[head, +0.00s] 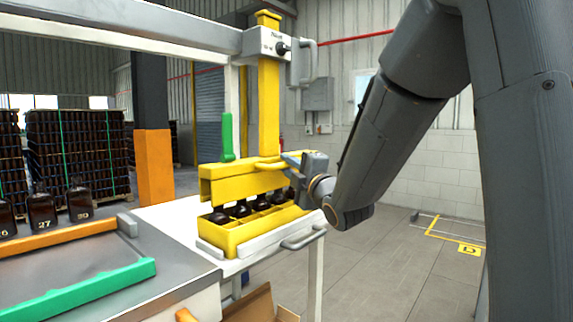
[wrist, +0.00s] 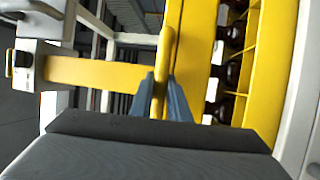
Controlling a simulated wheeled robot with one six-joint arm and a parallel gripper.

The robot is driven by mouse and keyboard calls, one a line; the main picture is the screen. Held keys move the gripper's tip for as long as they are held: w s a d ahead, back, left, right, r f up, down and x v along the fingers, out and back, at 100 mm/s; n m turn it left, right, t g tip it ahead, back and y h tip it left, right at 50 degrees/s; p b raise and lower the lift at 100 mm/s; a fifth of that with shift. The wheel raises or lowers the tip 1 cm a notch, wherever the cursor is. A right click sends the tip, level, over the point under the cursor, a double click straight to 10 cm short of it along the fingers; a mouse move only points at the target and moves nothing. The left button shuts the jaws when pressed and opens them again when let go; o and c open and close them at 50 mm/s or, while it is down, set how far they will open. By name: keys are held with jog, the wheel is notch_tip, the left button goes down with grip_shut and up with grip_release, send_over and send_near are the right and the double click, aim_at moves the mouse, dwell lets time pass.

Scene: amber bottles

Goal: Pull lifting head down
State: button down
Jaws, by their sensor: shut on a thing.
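The yellow lifting head (head: 232,182) hangs on a yellow vertical column (head: 268,110) above a yellow crate (head: 250,230). Several dark bottles (head: 240,209) stand in the crate, with their tops close beneath the head. My gripper (head: 288,162) is at the head's yellow handle (head: 265,164). In the wrist view my gripper (wrist: 163,98) is shut on the handle (wrist: 164,60), with one finger on each side. The lifting head (wrist: 192,80) and the bottles in the crate (wrist: 228,75) show to the right there. The head's underside is hidden.
A green lever (head: 227,138) stands upright left of the column. The crate rests on a white table with a grey push handle (head: 304,238). A steel bench with a green-edged tray (head: 90,292) is at the left. An open cardboard box (head: 255,305) lies below. Floor at the right is clear.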

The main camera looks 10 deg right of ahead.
jog(key=shift+f+b, duration=0.8)
jog(key=shift+f, duration=0.8)
jog(key=c, duration=1.7)
grip_release()
jog(key=shift+r, duration=0.2)
jog(key=b+v, duration=0.1)
jog(key=v, duration=0.6)
jog(key=shift+s+d+f, duration=0.1)
jog(key=shift+s+d, duration=0.05)
jog(key=shift+s, duration=0.25)
